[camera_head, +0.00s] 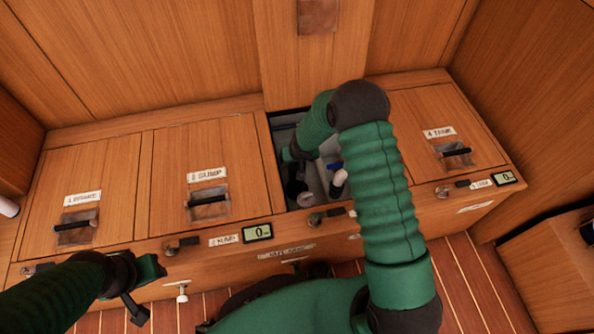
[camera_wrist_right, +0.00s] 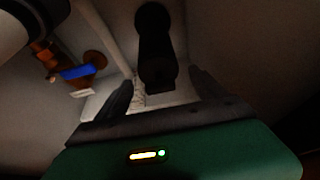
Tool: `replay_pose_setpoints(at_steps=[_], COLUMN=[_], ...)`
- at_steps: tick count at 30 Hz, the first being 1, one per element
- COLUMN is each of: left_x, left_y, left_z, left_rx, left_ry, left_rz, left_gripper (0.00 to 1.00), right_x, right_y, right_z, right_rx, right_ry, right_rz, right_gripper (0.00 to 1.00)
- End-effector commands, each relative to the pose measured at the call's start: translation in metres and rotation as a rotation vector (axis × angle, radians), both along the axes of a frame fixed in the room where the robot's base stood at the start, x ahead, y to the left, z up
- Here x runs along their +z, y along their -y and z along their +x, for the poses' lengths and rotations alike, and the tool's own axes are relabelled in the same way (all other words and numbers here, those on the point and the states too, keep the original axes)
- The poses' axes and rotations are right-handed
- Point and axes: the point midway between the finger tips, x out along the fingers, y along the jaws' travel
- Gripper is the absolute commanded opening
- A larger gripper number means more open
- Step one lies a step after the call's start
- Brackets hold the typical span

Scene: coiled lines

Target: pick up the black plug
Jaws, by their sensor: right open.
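The black plug (camera_wrist_right: 156,48) appears in the right wrist view as a dark, long shape with a rounded top and a blockier lower end. My right gripper (camera_wrist_right: 163,90) is open, with one finger on each side of the plug's lower end. I cannot tell whether the fingers touch it. In the head view my right arm reaches into the open compartment (camera_head: 281,121), and the gripper there is mostly hidden. My left gripper (camera_head: 140,298) hangs at the lower left, in front of the bench and away from the plug; its jaw opening is unclear.
A blue item (camera_wrist_right: 77,72) and orange-brown parts (camera_wrist_right: 47,58) lie left of the plug in the wrist view. A white item (camera_head: 338,181) stands in the compartment. Its walls are close around my arm. Closed wooden lids (camera_head: 110,165) (camera_head: 418,110) flank it.

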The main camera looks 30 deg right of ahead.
Motion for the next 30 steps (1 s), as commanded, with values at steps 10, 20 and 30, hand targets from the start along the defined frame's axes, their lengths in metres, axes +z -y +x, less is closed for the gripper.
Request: replay_pose_setpoints(at_steps=[10,20,30], left_x=[0.000,0.000,0.032], left_y=[0.000,0.000,0.000], left_z=[0.000,0.000,0.000], left_rx=[0.000,0.000,0.000], left_ry=[0.000,0.000,0.000], left_rz=[0.000,0.000,0.000], left_gripper=[0.36,0.36,0.36], right_x=[0.000,0.000,0.041], right_y=[0.000,0.000,0.000], right_z=[0.000,0.000,0.000], right_rx=[0.000,0.000,0.000], right_ry=[-0.001,0.000,0.002], right_rz=[0.000,0.000,-0.001], right_gripper=[0.39,0.05,0.05])
